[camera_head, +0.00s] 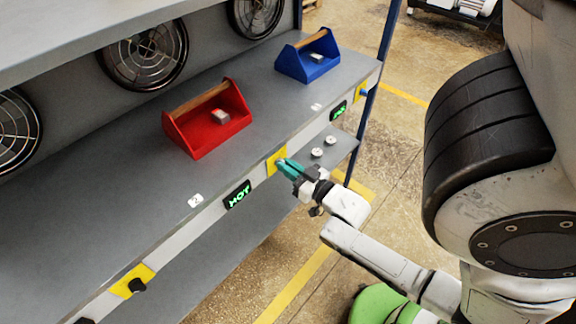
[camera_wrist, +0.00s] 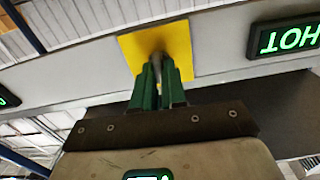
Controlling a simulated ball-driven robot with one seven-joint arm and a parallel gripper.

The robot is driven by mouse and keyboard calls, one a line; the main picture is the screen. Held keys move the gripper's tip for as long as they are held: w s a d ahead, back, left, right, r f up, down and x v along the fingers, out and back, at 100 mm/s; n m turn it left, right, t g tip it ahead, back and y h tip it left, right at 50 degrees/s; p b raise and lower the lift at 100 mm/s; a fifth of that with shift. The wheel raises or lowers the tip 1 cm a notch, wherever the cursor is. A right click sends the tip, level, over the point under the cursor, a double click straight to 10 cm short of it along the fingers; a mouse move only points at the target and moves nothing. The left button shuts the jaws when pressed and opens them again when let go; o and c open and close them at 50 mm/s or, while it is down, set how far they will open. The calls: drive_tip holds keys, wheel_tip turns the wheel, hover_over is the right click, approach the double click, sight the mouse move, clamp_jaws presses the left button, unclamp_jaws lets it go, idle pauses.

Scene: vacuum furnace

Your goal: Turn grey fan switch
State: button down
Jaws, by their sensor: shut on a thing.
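The grey fan switch (camera_wrist: 158,62) stands on a yellow plate (camera_wrist: 180,45) on the shelf's front edge. My gripper (camera_wrist: 162,85) has its green fingers around the switch and is shut on it. The fingers hide much of the switch, so its exact angle is hard to tell. In the head view, the yellow plate (camera_head: 273,162) is mid-edge, and my gripper (camera_head: 288,168) reaches it from the right, covering the switch there.
A HOT display (camera_head: 238,195) is left of the plate. A black switch (camera_head: 137,285) and a blue switch (camera_head: 363,92) sit on other yellow plates. Red (camera_head: 207,118) and blue (camera_head: 308,56) toolboxes stand on the shelf (camera_head: 120,165). Two small round items lie on the lower shelf (camera_head: 338,150).

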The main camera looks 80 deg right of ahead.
drive_tip(key=m, duration=0.5)
drive_tip(key=shift+f, duration=0.1)
drive_tip(key=shift+m, duration=0.4)
drive_tip(key=c, duration=1.2)
unclamp_jaws()
drive_tip(key=shift+s, duration=0.15)
drive_tip(key=b+v, duration=0.2)
drive_tip(key=v, duration=0.8)
drive_tip(key=shift+s+a, duration=0.25)
